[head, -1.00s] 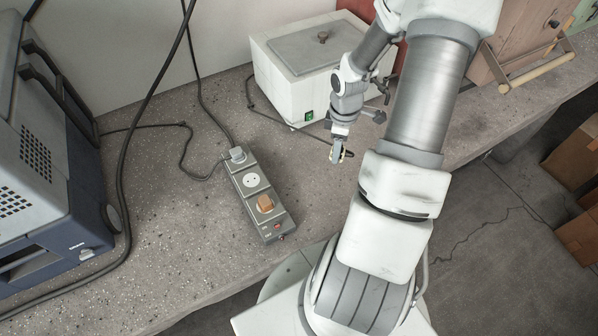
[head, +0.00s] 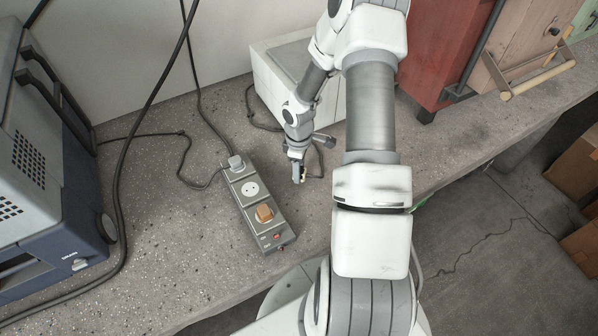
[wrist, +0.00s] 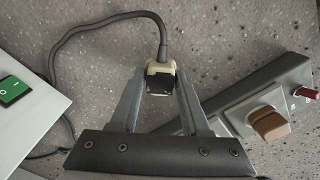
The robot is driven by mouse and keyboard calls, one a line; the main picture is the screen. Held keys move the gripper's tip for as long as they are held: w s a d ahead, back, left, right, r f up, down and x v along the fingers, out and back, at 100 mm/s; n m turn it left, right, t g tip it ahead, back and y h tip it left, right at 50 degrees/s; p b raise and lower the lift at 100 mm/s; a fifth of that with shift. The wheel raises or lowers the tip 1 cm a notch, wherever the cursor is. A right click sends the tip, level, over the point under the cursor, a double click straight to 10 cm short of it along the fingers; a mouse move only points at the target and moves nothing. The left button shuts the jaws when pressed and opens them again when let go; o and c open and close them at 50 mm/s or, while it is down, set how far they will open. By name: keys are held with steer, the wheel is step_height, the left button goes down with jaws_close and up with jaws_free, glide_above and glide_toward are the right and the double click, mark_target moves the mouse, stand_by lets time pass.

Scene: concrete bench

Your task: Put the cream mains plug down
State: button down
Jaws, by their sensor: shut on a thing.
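The cream mains plug (wrist: 160,70) has a dark face and a grey cable that curves away to the left in the wrist view. My gripper (wrist: 160,84) is shut on it, one finger on each side. In the head view my gripper (head: 299,176) points down over the bench, right of the power strip (head: 247,192), and mostly hides the plug. I cannot tell how far the plug is above the bench (head: 180,240).
The power strip carries a grey plug (head: 236,162), an empty middle socket (head: 251,188), an orange-brown plug (head: 264,213) and a red switch (head: 277,236). A white box (head: 270,88) stands behind. A blue-grey machine (head: 45,200) is at left. Bare bench lies in front.

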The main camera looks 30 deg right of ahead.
steer(key=shift+f, duration=0.45)
steer(key=shift+f+b, duration=0.45)
steer(key=shift+f, duration=0.15)
steer(key=shift+c, duration=1.9)
jaws_free()
step_height(320, 180, up, 13)
steer(key=p, duration=0.2)
steer(key=shift+p, duration=0.4)
steer(key=shift+r, duration=0.1)
